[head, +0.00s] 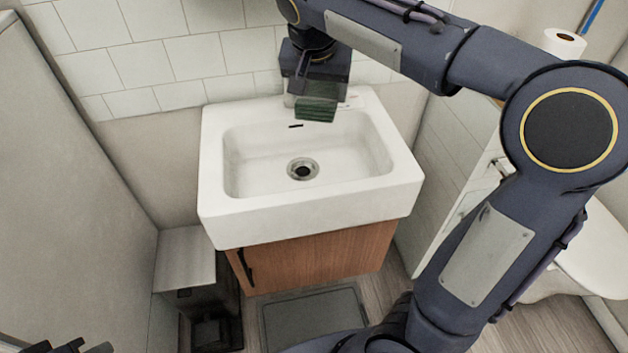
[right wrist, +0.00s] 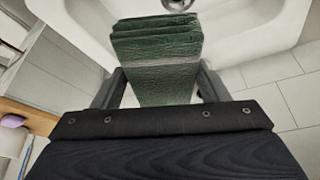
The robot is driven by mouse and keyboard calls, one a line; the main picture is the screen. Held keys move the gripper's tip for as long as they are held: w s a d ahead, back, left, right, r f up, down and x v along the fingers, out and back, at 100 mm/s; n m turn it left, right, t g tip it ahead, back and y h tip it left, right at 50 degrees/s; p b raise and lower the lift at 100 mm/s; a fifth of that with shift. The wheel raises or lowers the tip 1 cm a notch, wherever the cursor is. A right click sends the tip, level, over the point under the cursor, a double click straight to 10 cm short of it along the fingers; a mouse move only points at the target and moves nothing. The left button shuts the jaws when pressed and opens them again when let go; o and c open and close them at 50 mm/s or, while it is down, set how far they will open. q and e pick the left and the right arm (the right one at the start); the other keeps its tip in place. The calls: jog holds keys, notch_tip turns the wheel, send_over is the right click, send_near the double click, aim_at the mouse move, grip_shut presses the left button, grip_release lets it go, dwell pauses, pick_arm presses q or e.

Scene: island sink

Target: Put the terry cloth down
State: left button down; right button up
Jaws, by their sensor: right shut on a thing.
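The terry cloth is a folded dark green cloth with a paler grey stripe; it fills the middle of the right wrist view (right wrist: 158,62). In the head view the cloth (head: 316,108) hangs below my right gripper (head: 312,92), over the back part of the white sink. My right gripper (right wrist: 157,88) is shut on the cloth, with one finger on each side. Its arm reaches across from the right. My left gripper (head: 75,347) shows only in part at the bottom left corner, and its jaws cannot be judged.
The white sink (head: 210,190) has an empty basin with a drain (head: 302,169) and sits on a wooden cabinet (head: 315,262). A grey bin (head: 190,262) stands at lower left. A toilet roll (head: 565,42) is at upper right. Tiled wall lies behind the sink.

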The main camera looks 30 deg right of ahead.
notch_tip(320, 180, down, 24)
jog(key=b, duration=0.4)
jog(key=shift+r+b, duration=0.15)
jog(key=shift+b, duration=0.15)
jog(key=shift+f, duration=0.25)
jog(key=o, duration=1)
jog(key=shift+r, duration=0.1)
jog(key=shift+o, duration=0.2)
jog(key=shift+r, duration=0.45)
jog(key=p+v, duration=0.2)
jog(key=v, duration=0.9)
jog(key=shift+s+r, duration=0.15)
jog(key=shift+r, duration=0.05)
jog(key=shift+a, duration=0.1)
